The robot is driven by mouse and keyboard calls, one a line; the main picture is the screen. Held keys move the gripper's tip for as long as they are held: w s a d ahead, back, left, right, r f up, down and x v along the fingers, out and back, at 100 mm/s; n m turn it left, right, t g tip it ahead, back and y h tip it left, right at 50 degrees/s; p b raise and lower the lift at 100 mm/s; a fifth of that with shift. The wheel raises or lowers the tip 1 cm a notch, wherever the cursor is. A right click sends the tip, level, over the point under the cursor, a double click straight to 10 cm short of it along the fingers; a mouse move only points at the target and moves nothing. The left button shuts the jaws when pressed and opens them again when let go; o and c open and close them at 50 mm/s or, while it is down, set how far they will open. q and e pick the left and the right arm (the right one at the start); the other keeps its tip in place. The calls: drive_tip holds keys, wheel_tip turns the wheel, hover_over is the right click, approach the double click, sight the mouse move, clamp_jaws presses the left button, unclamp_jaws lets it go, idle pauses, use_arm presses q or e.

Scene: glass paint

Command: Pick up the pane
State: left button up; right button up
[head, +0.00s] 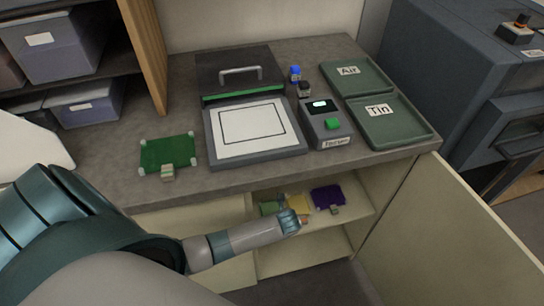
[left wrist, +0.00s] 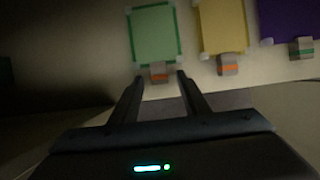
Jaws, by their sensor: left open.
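My right gripper is not in view.
The shelf (head: 352,212) is inside an open cabinet under the counter, with an open door (head: 440,220) at right. On the counter are a dark green pane (head: 167,153), a lidded frame (head: 252,132), a button device (head: 328,128) and Air (head: 368,84) and Tin (head: 405,128) trays.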

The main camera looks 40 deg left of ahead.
use_arm(q)
clamp_jaws()
drive_tip(key=shift+r, duration=0.15)
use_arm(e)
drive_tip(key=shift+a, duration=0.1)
use_arm(q)
drive_tip(key=shift+r, duration=0.55)
wheel_tip(320, 180, up, 2)
drive_tip(key=shift+r, duration=0.1)
drive_tip(key=s+d+b, duration=0.3)
drive_tip(key=s+d, duration=0.8)
drive_tip(key=d, duration=0.2)
drive_tip(key=shift+s+d, duration=0.35)
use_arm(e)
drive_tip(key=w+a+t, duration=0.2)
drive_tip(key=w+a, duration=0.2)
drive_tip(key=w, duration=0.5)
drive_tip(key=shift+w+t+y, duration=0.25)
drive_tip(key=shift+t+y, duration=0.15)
